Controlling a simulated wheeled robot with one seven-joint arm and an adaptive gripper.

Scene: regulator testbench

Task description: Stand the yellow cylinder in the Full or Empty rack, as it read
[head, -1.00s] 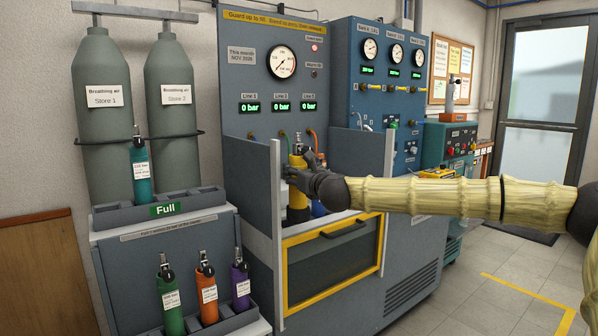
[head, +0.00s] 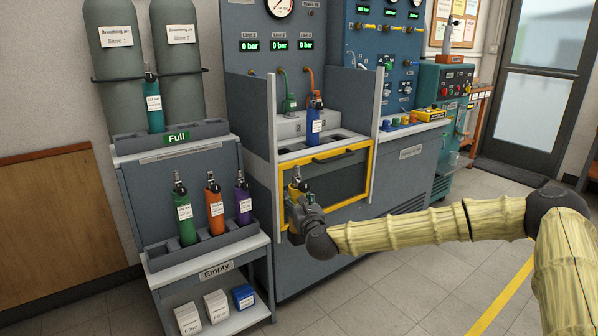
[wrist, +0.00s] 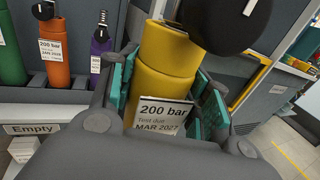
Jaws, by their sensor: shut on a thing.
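My gripper (head: 306,212) is shut on the yellow cylinder (wrist: 165,70), holding it upright in front of the bench's yellow-framed door. In the head view only the top of the yellow cylinder (head: 296,188) shows above my gripper. Its label reads 200 bar, test due MAR 2027. The Full rack (head: 205,129) is on the upper shelf at the left and holds a teal cylinder (head: 154,103) at its left; slots to the right look free. The Empty rack (head: 167,258) is on the lower step and holds green (head: 185,214), orange (head: 215,207) and purple (head: 242,200) cylinders.
A blue cylinder (head: 314,122) stands in the bench bay behind grey side panels (head: 272,110). Several small boxes (head: 216,306) sit on the shelf below the Empty sign (head: 216,271). The floor in front is clear. Line gauges (head: 277,46) read 0 bar.

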